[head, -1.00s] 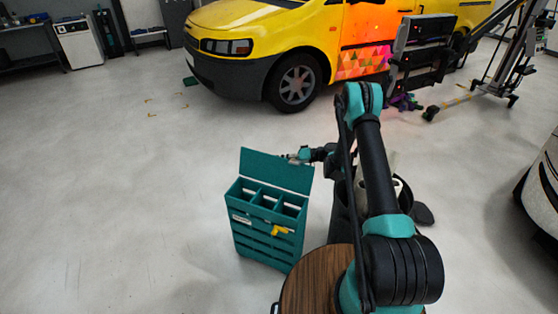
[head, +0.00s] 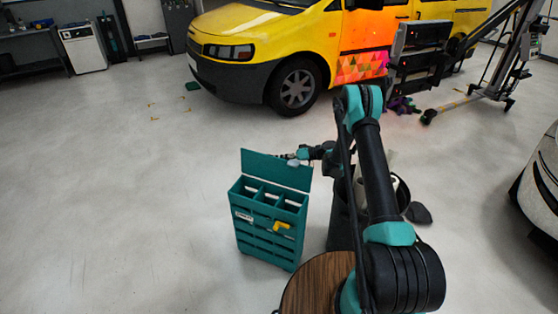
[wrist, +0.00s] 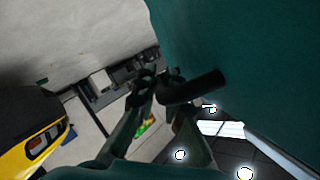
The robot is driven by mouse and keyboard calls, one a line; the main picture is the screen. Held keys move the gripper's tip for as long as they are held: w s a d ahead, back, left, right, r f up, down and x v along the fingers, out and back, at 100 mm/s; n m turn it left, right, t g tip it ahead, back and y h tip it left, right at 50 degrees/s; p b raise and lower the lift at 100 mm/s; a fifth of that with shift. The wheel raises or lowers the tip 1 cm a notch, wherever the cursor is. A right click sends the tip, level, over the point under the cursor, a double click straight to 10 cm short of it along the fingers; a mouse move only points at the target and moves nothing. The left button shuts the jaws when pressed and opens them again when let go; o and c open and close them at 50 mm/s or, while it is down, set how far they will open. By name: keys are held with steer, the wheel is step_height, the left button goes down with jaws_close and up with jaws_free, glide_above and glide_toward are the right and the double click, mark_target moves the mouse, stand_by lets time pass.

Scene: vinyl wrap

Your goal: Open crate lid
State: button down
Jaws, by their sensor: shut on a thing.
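The teal crate (head: 262,243) stands on the floor with its top open, showing three compartments. Its teal lid (head: 268,169) stands up along the back edge, leaning slightly. My gripper (head: 291,158) is at the lid's upper right edge. In the wrist view, the lid (wrist: 265,60) fills the upper right, with a dark round handle (wrist: 200,87) sticking out of it. The fingers (wrist: 160,85) meet at the free end of this handle and are shut on it. The exact contact is dark and partly hidden.
My arm rises right of the crate. A dark bin with pale rolls (head: 392,185) stands behind the arm. A round wooden top (head: 318,284) is at the bottom. A yellow van (head: 262,45) is at the back. The floor left of the crate is clear.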

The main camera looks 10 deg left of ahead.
steer(key=c, duration=1.9)
jaws_free()
steer(key=shift+d, duration=0.1)
steer(key=v, duration=1.2)
steer(key=shift+w+f+v, duration=0.15)
steer(key=shift+v, duration=3.15)
steer(key=shift+w+f+v, duration=0.15)
steer(key=shift+v, duration=3.2)
steer(key=shift+w+f+v, duration=0.1)
steer(key=shift+w+v, duration=0.05)
steer(key=shift+v, duration=3.15)
steer(key=shift+d, duration=0.1)
